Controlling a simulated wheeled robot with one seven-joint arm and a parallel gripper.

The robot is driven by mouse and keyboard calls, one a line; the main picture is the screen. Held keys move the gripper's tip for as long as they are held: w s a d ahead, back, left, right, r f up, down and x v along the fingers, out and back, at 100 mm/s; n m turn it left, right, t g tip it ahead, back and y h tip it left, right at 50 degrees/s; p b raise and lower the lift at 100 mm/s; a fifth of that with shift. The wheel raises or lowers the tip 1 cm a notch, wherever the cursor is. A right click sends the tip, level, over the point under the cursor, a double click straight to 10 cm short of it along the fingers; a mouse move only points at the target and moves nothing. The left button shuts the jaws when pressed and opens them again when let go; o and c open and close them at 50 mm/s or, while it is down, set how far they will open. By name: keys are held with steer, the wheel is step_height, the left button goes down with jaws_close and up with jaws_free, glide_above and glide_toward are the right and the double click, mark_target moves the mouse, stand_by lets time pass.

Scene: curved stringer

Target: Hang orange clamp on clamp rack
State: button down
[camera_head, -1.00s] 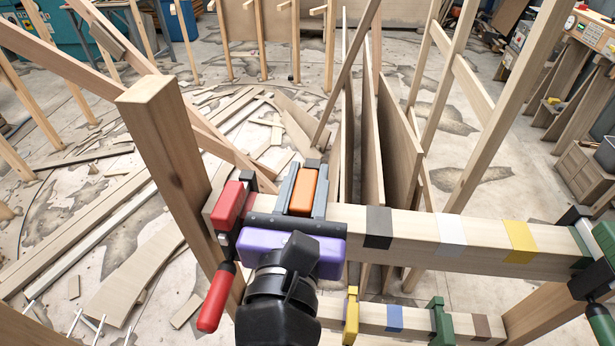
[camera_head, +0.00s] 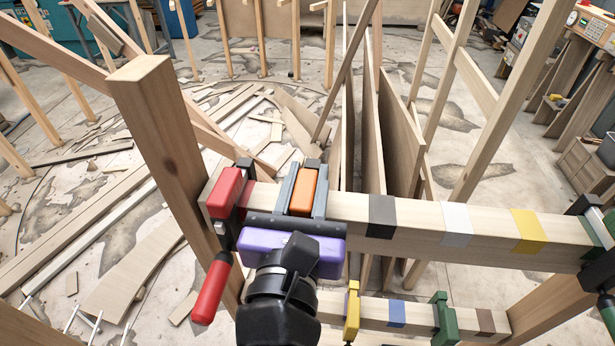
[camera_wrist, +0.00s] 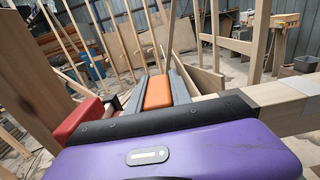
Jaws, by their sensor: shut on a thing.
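The orange clamp (camera_head: 303,190) shows as an orange block between the two grey fingers of my gripper (camera_head: 301,188), at the upper rail of the clamp rack (camera_head: 347,206). My gripper is shut on it; the clamp also shows in the wrist view (camera_wrist: 158,92) between the fingers. The purple and black gripper body hides the clamp's lower part, so I cannot tell whether it rests on the rail. A red clamp (camera_head: 226,193) hangs on the rail just left of my gripper, close beside it.
Black, white and yellow tape bands (camera_head: 528,231) mark the upper rail to the right. A green clamp (camera_head: 596,262) sits at its right end. The lower rail (camera_head: 375,311) carries a yellow clamp (camera_head: 352,312) and another green clamp (camera_head: 444,320). A wooden post (camera_head: 160,130) stands at left.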

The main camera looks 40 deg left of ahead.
steer(key=shift+f+b, duration=0.45)
steer(key=shift+b, duration=0.05)
steer(key=c, duration=1.2)
jaws_free()
steer(key=shift+o, duration=0.6)
steer(key=shift+f, duration=0.15)
